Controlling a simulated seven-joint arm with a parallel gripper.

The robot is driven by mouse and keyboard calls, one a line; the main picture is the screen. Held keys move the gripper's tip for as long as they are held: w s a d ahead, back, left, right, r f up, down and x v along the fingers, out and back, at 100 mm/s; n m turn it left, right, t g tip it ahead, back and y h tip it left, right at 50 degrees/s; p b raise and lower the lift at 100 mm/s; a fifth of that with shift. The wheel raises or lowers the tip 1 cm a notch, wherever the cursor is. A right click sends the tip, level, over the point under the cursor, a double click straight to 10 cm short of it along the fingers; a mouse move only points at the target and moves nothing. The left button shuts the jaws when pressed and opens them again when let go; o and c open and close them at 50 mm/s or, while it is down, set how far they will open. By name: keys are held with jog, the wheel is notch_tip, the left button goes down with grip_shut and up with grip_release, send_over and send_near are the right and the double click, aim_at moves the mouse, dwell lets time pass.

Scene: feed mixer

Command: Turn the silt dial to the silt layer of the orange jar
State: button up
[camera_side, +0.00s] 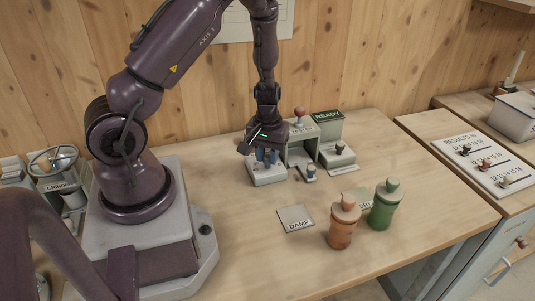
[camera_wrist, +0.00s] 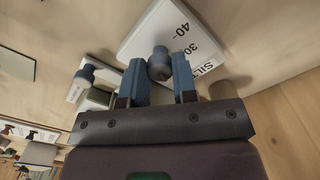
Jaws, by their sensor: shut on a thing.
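The silt dial unit (camera_side: 268,176) is a small white box on the table in front of my arm. In the wrist view its white face (camera_wrist: 168,27) shows "SILT" with marks 30 and 40. My gripper (camera_side: 267,156) is over this box, and its blue fingers (camera_wrist: 159,82) are shut on the grey dial knob (camera_wrist: 158,64). The dial's pointer setting cannot be made out. The orange jar (camera_side: 342,224) stands upright, lidded, near the table's front. Its layers are too small to read.
A green jar (camera_side: 384,205) stands right of the orange jar. A "DAMP" plate (camera_side: 295,218) and a "DRY" plate (camera_side: 357,196) lie on the table. The tester (camera_side: 301,150) and a "READY" box (camera_side: 331,130) stand close right of the dial. A results board (camera_side: 487,163) lies on the right bench.

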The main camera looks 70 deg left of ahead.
aim_at(268, 157)
jog(key=shift+r+n, duration=0.1)
jog(key=shift+n, duration=0.6)
jog(key=o, duration=0.9)
notch_tip(268, 157, up, 13)
jog(key=shift+f, duration=0.1)
